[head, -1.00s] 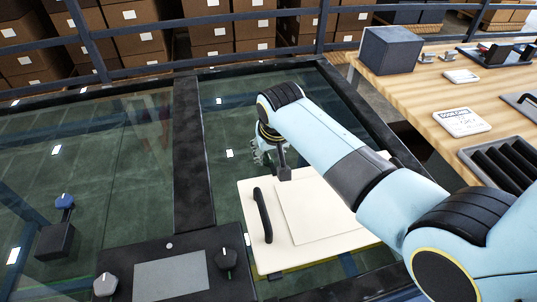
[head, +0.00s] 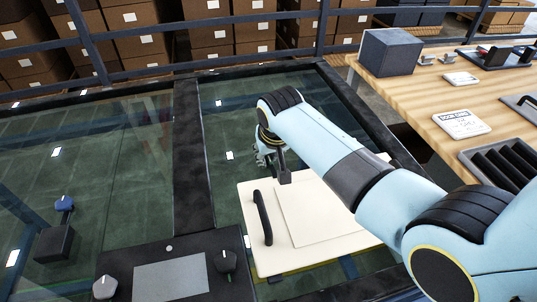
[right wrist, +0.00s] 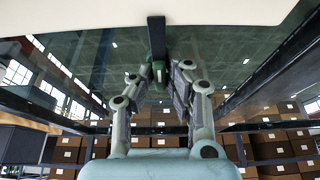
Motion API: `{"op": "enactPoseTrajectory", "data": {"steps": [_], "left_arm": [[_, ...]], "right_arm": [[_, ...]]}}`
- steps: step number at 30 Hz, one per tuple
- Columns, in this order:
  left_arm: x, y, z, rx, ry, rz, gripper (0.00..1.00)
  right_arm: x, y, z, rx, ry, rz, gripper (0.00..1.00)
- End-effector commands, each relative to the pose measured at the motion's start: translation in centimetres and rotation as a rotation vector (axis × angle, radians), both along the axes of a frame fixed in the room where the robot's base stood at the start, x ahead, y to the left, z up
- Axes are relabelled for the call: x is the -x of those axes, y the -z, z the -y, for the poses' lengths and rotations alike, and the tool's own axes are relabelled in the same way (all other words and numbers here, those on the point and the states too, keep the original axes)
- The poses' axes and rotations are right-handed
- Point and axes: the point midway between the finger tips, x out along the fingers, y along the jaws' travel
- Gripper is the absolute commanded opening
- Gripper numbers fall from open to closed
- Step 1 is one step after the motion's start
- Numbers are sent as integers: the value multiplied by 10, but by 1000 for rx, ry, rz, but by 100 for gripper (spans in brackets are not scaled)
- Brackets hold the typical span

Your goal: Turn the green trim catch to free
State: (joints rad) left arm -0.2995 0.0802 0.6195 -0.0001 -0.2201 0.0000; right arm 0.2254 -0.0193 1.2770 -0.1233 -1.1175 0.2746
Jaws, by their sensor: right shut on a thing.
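The green trim catch (right wrist: 158,72) shows in the right wrist view as a small dark green piece at the end of a black post (right wrist: 156,35). My right gripper (right wrist: 162,82) has its two fingers on either side of it and is shut on it. The black post also shows there (head: 284,174). The catch itself cannot be made out in the head view. My left gripper is not in view.
The cream panel has a black bar handle (head: 262,217). A dark console with a grey screen (head: 170,275) and knobs stands in front. A blue-topped lever (head: 64,204) is at left. Dark frame bars (head: 190,150) border the glass. A wooden bench (head: 420,100) is at right.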

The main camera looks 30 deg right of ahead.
Motion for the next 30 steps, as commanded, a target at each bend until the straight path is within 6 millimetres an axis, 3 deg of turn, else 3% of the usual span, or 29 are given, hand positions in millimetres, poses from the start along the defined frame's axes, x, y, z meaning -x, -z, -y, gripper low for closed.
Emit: {"op": "enactPoseTrajectory", "data": {"steps": [8, 18, 30], "left_arm": [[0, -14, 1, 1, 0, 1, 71], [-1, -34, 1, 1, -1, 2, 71], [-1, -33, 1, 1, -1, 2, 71]], "right_arm": [[1, -2, 2, 1, -112, -2, 0], [0, -2, 3, 0, -407, -2, 0], [-1, 1, 4, -1, -787, 0, 0]]}}
